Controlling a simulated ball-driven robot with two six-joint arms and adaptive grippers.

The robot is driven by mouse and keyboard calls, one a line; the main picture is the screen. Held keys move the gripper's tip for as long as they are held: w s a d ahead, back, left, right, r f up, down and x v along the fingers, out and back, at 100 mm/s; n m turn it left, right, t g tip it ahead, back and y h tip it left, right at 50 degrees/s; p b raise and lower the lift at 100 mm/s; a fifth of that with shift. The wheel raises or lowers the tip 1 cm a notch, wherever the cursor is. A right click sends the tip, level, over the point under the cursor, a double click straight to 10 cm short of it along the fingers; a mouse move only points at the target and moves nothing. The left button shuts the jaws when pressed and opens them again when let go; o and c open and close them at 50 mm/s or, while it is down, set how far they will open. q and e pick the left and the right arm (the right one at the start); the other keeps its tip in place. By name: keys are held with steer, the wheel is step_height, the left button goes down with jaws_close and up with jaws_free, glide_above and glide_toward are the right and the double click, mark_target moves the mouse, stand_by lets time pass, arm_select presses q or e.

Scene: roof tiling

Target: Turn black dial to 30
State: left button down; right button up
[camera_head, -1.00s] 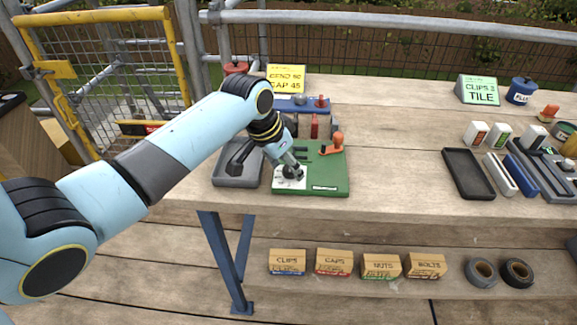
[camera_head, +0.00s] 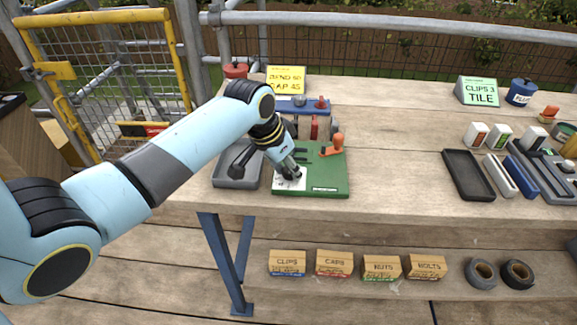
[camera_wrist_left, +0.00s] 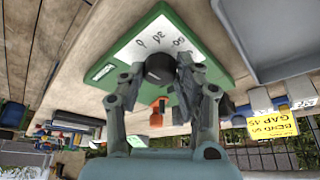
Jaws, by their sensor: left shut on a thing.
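The black dial (camera_wrist_left: 160,67) sits on a white scale plate (camera_wrist_left: 143,45) marked with numbers, 0, 30 and more in the left wrist view. The plate is on a green board (camera_head: 325,180) at the table's front edge. My left gripper (camera_head: 290,174) points down at the plate in the head view and hides most of the dial there. In the left wrist view the left gripper (camera_wrist_left: 160,72) has one finger on each side of the dial, shut on it. The dial's pointer is hidden, so its reading cannot be told. My right gripper is not in view.
An orange-handled clamp (camera_head: 334,144) stands on the board's back right. A grey tray (camera_head: 236,176) lies just left of the board. A yellow sign (camera_head: 286,79) stands behind. The table to the right is clear up to a black tray (camera_head: 467,175).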

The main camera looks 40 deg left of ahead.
arm_select(q)
steer(key=shift+m, duration=0.3)
steer(key=shift+a+r+m+h+p, duration=0.1)
steer(key=shift+m+h+p, duration=0.3)
steer(key=shift+m, duration=0.3)
steer(key=shift+m+g, duration=0.3)
steer(key=shift+m, duration=0.5)
steer(key=shift+w+m+g+h, duration=0.1)
steer(key=shift+m+g+h, duration=0.55)
steer(key=shift+m, duration=1.35)
steer(key=c, duration=1)
jaws_free()
steer(key=shift+o, duration=0.2)
